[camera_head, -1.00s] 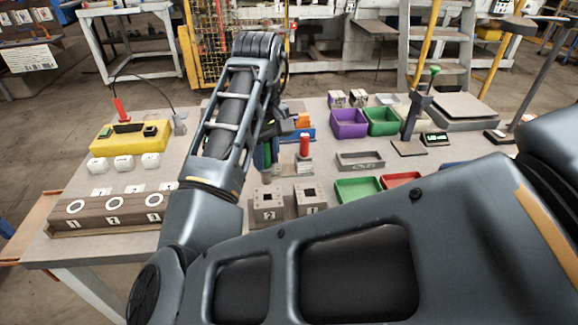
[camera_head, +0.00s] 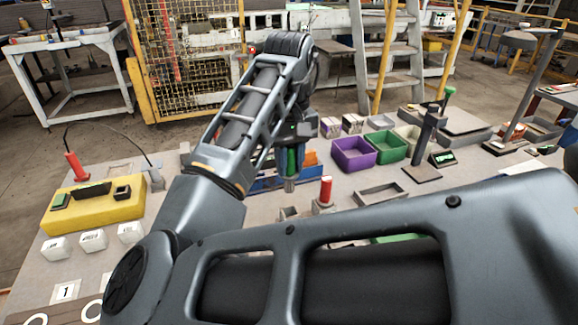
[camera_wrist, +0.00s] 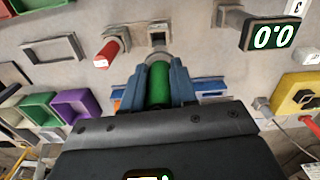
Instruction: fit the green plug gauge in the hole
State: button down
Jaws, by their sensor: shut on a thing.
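My gripper (camera_wrist: 160,74) is shut on the green plug gauge (camera_wrist: 159,86), whose green body sits between the two blue-grey fingers. Its grey metal end points away from my gripper, above the table. In the head view my gripper (camera_head: 291,158) holds the gauge (camera_head: 290,184) upright, metal end down. In the wrist view a small grey block with a square opening (camera_wrist: 157,40) stands just beyond the gauge tip, apart from it as far as I can tell. I cannot tell which opening matches the gauge.
A red-handled gauge on a stand (camera_head: 325,193) is close to the held gauge. Purple (camera_head: 355,153) and green (camera_head: 391,148) bins stand to the right, with a grey tray (camera_head: 382,194) in front. A blue holder (camera_head: 262,182) lies behind my gripper. A yellow block (camera_head: 92,210) is at left.

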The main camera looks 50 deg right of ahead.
aim_at(291, 180)
jog(key=shift+w+d+f, duration=0.1)
jog(key=shift+d, duration=0.2)
jog(key=shift+f+b, duration=0.5)
jog(key=shift+b, duration=0.15)
notch_tip(291, 180, down, 4)
jog(key=b, duration=0.4)
jog(key=shift+f, duration=0.2)
jog(key=shift+r, duration=0.15)
jog(key=shift+f+b, duration=1.35)
jog(key=shift+f, duration=1.3)
jog(key=c, duration=0.8)
grip_release()
